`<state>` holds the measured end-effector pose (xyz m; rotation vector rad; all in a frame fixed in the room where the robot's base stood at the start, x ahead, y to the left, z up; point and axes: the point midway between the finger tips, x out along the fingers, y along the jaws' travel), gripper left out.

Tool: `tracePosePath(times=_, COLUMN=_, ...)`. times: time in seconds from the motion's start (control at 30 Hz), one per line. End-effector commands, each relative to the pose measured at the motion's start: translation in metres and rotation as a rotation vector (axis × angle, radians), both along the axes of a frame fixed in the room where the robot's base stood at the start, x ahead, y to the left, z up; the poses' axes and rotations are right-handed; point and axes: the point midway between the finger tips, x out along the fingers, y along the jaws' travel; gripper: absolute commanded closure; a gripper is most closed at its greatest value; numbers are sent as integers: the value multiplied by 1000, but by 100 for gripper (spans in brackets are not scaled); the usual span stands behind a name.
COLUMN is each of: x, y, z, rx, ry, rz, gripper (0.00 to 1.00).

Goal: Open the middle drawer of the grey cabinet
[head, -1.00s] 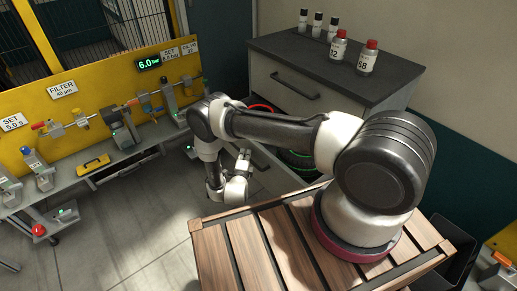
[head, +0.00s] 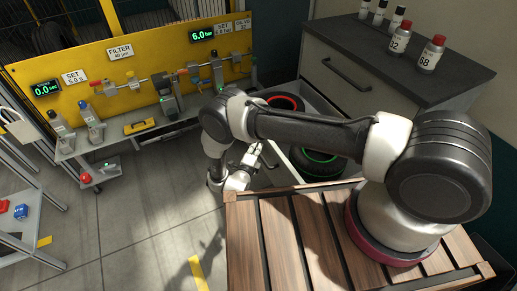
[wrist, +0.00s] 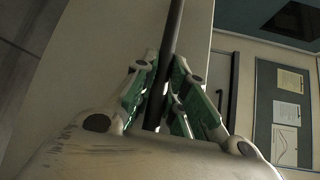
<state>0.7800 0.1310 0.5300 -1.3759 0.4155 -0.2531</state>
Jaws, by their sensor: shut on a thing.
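The grey cabinet (head: 393,85) stands at the right with a dark top. Its upper drawer, with a dark bar handle (head: 346,74), is shut. Below it, an open drawer (head: 283,166) sticks out to the left. A tyre with a red ring (head: 284,102) and a tyre with a green ring (head: 318,160) show inside. My gripper (wrist: 168,68) is shut on a dark bar handle (wrist: 175,24) on a pale drawer front in the wrist view. In the head view my gripper (head: 251,158) is at the drawer's front, small and partly hidden by my arm.
Bottles with red caps (head: 430,54) and small vials stand on the cabinet top. A yellow panel (head: 90,100) with a bench (head: 115,148) of fittings stands at the left. A slatted wooden deck (head: 300,235) lies under my arm. The floor (head: 150,215) between is clear.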

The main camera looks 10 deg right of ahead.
Motion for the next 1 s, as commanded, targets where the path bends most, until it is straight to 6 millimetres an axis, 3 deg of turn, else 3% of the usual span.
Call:
tracePosePath(times=0.2, x=0, y=0, z=-1, rx=1, ry=2, rz=1, gripper=100)
tracePosePath(times=0.23, x=0, y=0, z=0, rx=1, ry=2, rz=1, gripper=83)
tracePosePath(times=0.27, x=0, y=0, z=0, rx=1, ry=2, rz=1, gripper=77)
tracePosePath(times=0.67, x=-5, y=3, z=1, rx=0, ry=1, rz=2, gripper=77)
tracePosePath(times=1.0, x=-66, y=32, z=10, rx=-1, ry=1, rz=5, gripper=77)
